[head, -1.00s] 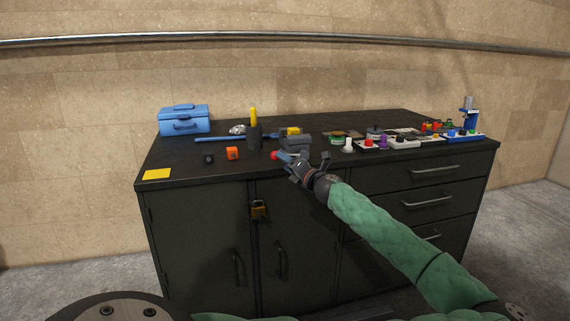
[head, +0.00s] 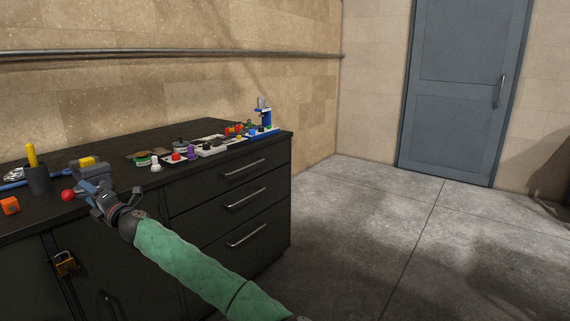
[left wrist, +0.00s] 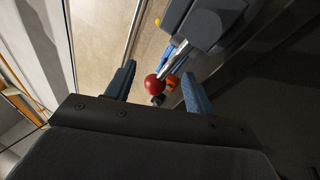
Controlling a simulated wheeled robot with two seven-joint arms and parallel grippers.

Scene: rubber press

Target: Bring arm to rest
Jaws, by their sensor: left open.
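My left gripper (head: 103,203) is at the front edge of the dark workbench (head: 225,152), beside a grey press (head: 88,170). Its green-sleeved arm reaches up from the bottom of the head view. In the left wrist view the gripper's blue fingers (left wrist: 158,90) stand apart. A red ball knob (left wrist: 153,85) on a metal rod from the press shows in the gap between them. I cannot tell whether a finger touches it. The red knob also shows in the head view (head: 68,196), left of the gripper. My right gripper is not in view.
An orange cube (head: 10,206) and a dark cup (head: 38,180) with a yellow handle stand left. Several small coloured parts and a blue stand (head: 264,115) are at the bench's right end. Open floor (head: 370,230) and a grey door (head: 465,90) lie to the right.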

